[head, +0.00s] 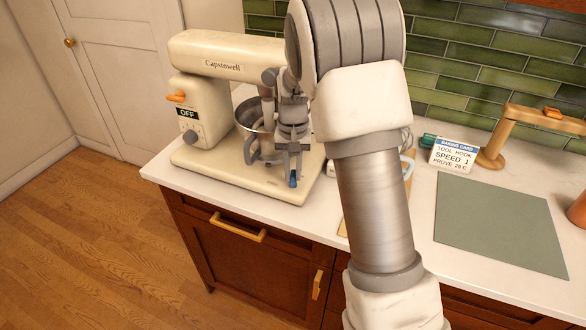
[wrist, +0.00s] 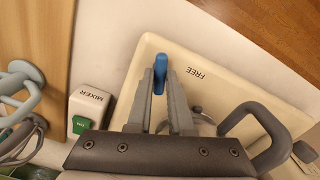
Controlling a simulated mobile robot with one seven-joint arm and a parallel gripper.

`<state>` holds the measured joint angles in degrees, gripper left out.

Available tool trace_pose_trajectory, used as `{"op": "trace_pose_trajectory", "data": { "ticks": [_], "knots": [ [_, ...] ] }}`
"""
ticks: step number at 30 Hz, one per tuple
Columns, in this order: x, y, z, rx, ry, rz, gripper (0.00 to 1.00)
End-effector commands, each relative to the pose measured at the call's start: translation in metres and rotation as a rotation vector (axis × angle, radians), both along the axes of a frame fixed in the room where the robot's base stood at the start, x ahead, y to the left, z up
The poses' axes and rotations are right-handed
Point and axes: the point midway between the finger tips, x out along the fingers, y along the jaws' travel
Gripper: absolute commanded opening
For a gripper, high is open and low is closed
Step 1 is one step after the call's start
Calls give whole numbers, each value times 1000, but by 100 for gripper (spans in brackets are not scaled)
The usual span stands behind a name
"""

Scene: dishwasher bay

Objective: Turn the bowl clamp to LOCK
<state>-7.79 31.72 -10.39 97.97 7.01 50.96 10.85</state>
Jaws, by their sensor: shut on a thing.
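The cream stand mixer (head: 215,62) stands on the left end of the counter with a steel bowl (head: 244,118) under its head. The bowl clamp's blue-tipped lever (head: 293,180) sticks out over the front of the mixer base. In the wrist view the blue tip (wrist: 152,46) lies between the fingers of my gripper (wrist: 160,72), which is shut on it. The word FREE (wrist: 196,73) is printed on the base just right of the lever. I see no LOCK mark. In the head view my arm and gripper (head: 294,150) hide part of the bowl and clamp.
The bowl's grey handle (wrist: 278,140) stands close to the right of my gripper. A MIXER switch box (wrist: 92,103) and a wooden board (wrist: 40,40) with grey tools lie left. The mixer dial reads OFF (head: 187,113).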

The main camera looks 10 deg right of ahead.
Motion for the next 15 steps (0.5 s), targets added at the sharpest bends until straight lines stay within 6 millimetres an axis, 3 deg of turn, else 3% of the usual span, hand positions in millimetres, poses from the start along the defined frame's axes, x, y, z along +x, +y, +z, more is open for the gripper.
{"op": "trace_pose_trajectory", "data": {
  "ticks": [15],
  "knots": [
    [1,0,1,0,-3,-311,0]
  ]
}}
